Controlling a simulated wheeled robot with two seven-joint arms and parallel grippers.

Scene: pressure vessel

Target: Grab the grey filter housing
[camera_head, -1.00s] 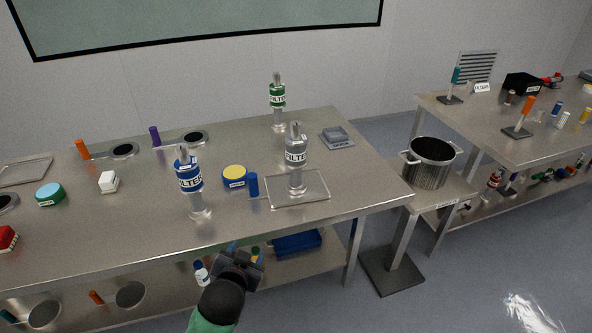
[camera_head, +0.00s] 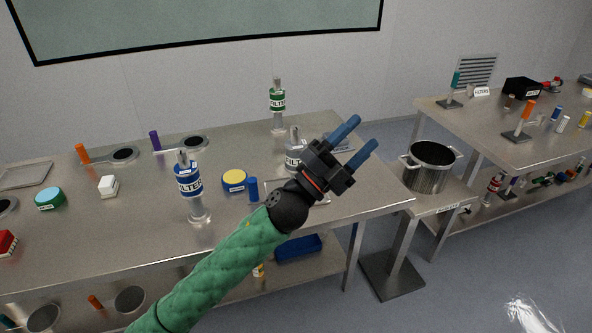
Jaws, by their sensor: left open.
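The grey filter housing (camera_head: 294,157) stands upright on the tray at the right part of the steel table. Its label is partly covered and its lower part is hidden behind my left gripper. My left gripper (camera_head: 358,137) is open and empty, with two blue fingers pointing up and to the right. It appears in front of and to the right of the housing; I cannot tell whether they touch. A blue filter housing (camera_head: 189,182) and a green one (camera_head: 277,102) stand upright on the same table. My right gripper is out of view.
A blue bottle (camera_head: 252,190) and a yellow-topped blue tin (camera_head: 234,180) stand left of my gripper. A steel pot (camera_head: 428,168) stands on a low stand to the right.

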